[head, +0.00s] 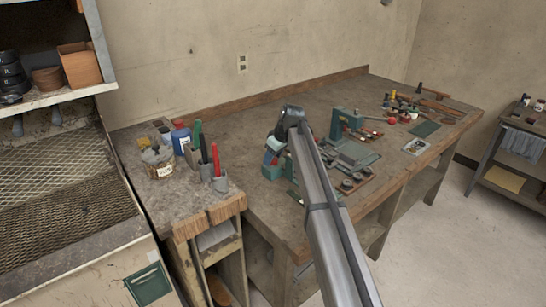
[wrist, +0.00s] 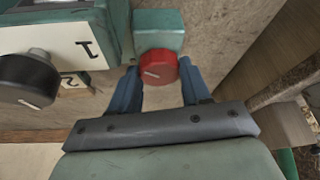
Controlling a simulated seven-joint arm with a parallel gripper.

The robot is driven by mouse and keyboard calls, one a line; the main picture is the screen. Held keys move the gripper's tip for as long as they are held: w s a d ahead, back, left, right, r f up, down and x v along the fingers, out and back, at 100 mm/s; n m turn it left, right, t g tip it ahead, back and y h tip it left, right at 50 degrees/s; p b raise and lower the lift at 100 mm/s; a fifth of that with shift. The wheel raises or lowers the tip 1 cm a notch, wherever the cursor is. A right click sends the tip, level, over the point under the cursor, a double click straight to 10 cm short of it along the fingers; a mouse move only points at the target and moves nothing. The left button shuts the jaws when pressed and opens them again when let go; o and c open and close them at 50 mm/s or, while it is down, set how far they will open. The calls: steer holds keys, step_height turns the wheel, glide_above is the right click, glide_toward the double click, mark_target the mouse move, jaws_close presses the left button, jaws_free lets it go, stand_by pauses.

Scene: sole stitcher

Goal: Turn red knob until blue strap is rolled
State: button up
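The red knob (wrist: 158,67) sits on a teal block in the wrist view, with a pale mark on its face. My gripper (wrist: 160,80) has its two blue fingers on either side of the knob. The fingers stand apart, with the knob between their tips; I cannot tell whether either one touches it. In the head view my arm covers most of the machine, and my gripper (head: 273,152) is small there, beside the teal machine. I cannot make out the blue strap in either view.
A black knob (wrist: 28,80) is left of the red one, near white plates marked 1 and 2 (wrist: 80,45). A teal vise-like tool (head: 345,123) stands on the workbench (head: 240,125). Cups of tools and a blue jar (head: 181,140) are to the left.

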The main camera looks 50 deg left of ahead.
steer(key=c, duration=0.5)
steer(key=shift+s+m+t, duration=0.1)
steer(key=shift+m+t, duration=0.6)
steer(key=shift+m, duration=0.9)
steer(key=o, duration=1)
steer(key=v, duration=1.4)
steer(key=shift+f, duration=0.1)
